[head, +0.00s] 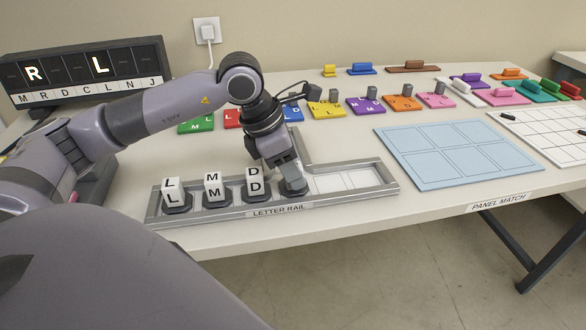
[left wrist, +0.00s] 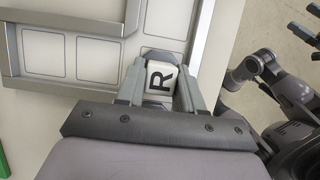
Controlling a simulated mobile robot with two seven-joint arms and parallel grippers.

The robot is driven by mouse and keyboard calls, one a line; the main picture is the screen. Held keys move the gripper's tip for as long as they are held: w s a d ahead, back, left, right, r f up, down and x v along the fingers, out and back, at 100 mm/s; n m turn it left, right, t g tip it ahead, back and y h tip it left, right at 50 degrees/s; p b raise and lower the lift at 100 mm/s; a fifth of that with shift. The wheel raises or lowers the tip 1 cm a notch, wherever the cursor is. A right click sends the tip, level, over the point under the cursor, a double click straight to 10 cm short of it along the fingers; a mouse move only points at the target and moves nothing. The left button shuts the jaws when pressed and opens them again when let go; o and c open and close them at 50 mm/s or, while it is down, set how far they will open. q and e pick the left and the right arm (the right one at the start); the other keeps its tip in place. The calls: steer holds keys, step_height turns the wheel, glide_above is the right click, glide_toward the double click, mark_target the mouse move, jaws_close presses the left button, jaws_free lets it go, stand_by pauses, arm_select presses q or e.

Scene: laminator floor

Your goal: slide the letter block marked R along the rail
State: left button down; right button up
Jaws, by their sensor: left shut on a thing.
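The letter block marked R (left wrist: 160,79) is white with a black letter and shows in the left wrist view between my fingers. My left gripper (left wrist: 160,88) is shut on it. In the head view my left gripper (head: 286,172) reaches down onto the letter rail (head: 350,196), and mostly hides the R block; a dark base shows under the fingers. White blocks marked L (head: 172,190), M (head: 213,187) and D (head: 254,185) stand upright in the rail to the left of my gripper. My right gripper is not in the head view.
Empty slots (head: 345,182) lie in the rail to the right of my gripper. A side channel (head: 299,147) runs back from the rail. Coloured panels with knobs (head: 325,109) stand behind. A blue grid board (head: 440,155) lies right. A dark letter display (head: 85,70) stands back left.

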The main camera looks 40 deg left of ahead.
arm_select(q)
steer(key=shift+d, duration=0.1)
stand_by(0.3)
steer(key=c, duration=0.6)
jaws_free()
steer(key=shift+c, duration=0.2)
steer(key=shift+r, duration=0.1)
steer(key=v, duration=0.7)
steer(key=shift+p, duration=0.35)
steer(key=shift+s, duration=0.15)
